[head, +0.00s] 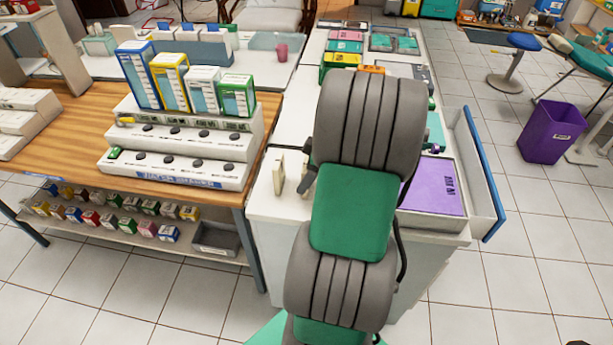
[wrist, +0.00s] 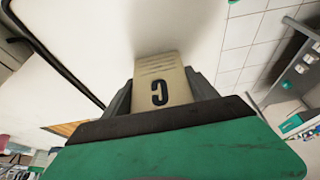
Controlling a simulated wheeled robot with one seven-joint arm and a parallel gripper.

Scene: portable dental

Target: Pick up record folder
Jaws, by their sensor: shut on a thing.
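The rest of the folder is hidden behind the dark and green body of my gripper. In the head view my gripper is mostly hidden behind my arm, at the left edge of the white counter (head: 285,207). A pale upright piece (head: 278,174) shows there; I cannot tell whether it belongs to the same folder.
A wooden desk (head: 75,130) with a stepped white rack (head: 180,145) and several coloured boxes stands to the left. On the counter's right are a purple folder (head: 435,187) and an open drawer (head: 475,170). A purple bin (head: 552,130) stands on the tiled floor.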

